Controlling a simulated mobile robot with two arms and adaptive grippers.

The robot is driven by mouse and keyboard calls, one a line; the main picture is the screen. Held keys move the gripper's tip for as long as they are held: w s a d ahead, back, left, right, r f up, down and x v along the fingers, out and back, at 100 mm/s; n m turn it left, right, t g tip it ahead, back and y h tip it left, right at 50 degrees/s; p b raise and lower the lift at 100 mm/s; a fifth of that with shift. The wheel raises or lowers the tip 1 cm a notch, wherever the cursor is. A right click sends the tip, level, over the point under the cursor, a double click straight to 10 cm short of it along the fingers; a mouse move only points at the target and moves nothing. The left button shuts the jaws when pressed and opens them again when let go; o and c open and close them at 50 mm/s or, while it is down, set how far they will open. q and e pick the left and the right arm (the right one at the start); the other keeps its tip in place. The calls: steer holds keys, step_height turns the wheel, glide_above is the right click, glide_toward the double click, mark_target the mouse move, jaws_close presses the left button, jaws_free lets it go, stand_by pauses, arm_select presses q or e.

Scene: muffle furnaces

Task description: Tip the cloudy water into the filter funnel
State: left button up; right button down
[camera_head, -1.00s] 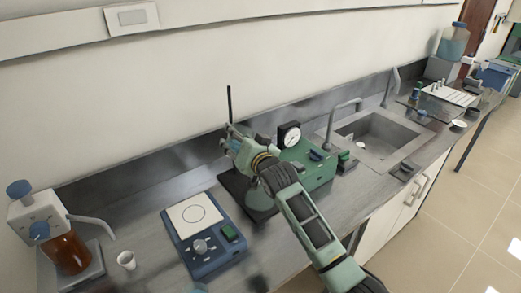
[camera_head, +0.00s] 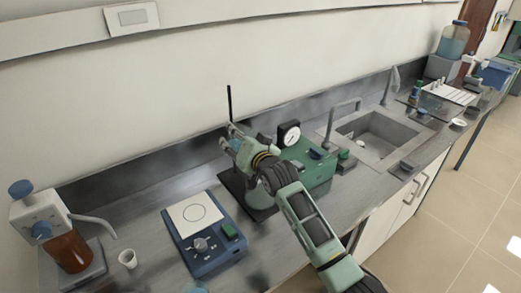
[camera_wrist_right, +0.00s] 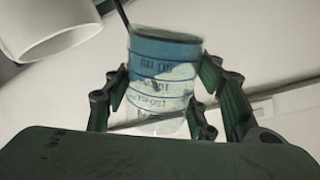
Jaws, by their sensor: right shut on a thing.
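My right gripper (camera_head: 230,135) is over the bench beside a thin black upright rod (camera_head: 229,103). In the right wrist view its fingers (camera_wrist_right: 160,105) are closed around a clear beaker (camera_wrist_right: 158,88) with printed markings, which show upside down. A blue-tinted band lies across the beaker's upper part in that view. A white, wide-mouthed cylindrical vessel (camera_wrist_right: 48,25), perhaps the filter funnel, is at the upper left of the wrist view, apart from the beaker. In the head view my right arm and gripper hide most of the beaker and whatever is below. My left gripper is out of view.
A blue stirrer-like device (camera_head: 206,250) is in front. The sink (camera_head: 375,135) lies to the right.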

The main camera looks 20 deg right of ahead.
steer(key=shift+r, duration=0.1)
stand_by(0.3)
steer(key=shift+m+p, duration=0.35)
steer(key=shift+m, duration=0.05)
stand_by(0.4)
steer(key=shift+m+p, duration=0.3)
steer(key=shift+p, duration=0.05)
steer(key=shift+m+p, duration=0.65)
steer(key=shift+m, duration=0.05)
stand_by(1.1)
steer(key=shift+d+r+m+g+y+p, duration=0.1)
steer(key=shift+r+m+g+y+p, duration=0.3)
steer(key=shift+m+p, duration=0.35)
stand_by(0.5)
stand_by(0.5)
steer(key=shift+r+m, duration=0.1)
steer(key=shift+m, duration=0.15)
stand_by(0.3)
